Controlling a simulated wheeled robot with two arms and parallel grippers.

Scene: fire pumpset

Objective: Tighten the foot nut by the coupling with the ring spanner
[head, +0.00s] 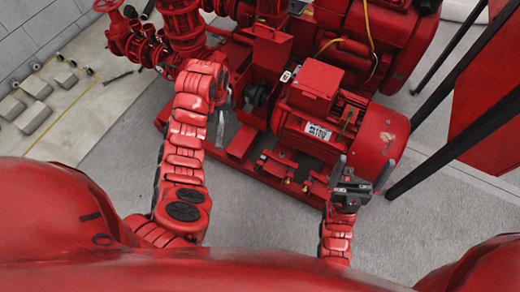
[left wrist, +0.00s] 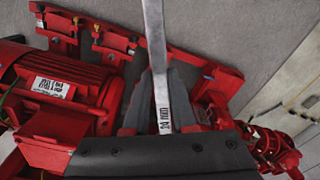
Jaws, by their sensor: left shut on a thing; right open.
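My left gripper (head: 222,122) is by the pump side of the red base frame, partly hidden by its own arm. In the left wrist view its dark fingers are shut on the steel spanner (left wrist: 155,60), whose flat shank carries a size mark ending in "mm". The shank runs out of the top of that view, so its ring end is not seen there. The coupling (head: 257,95) shows inside its red guard, left of the red motor (head: 325,125). The motor feet (head: 275,165) are small; I cannot make out the foot nut clearly. My right gripper (head: 362,172) is open and empty.
Red pump pipework (head: 140,40) stands at the upper left. A red panel (head: 490,105) on dark posts stands at the right. Several grey blocks (head: 35,87) lie at the far left. Grey floor (head: 425,210) is clear at the lower right.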

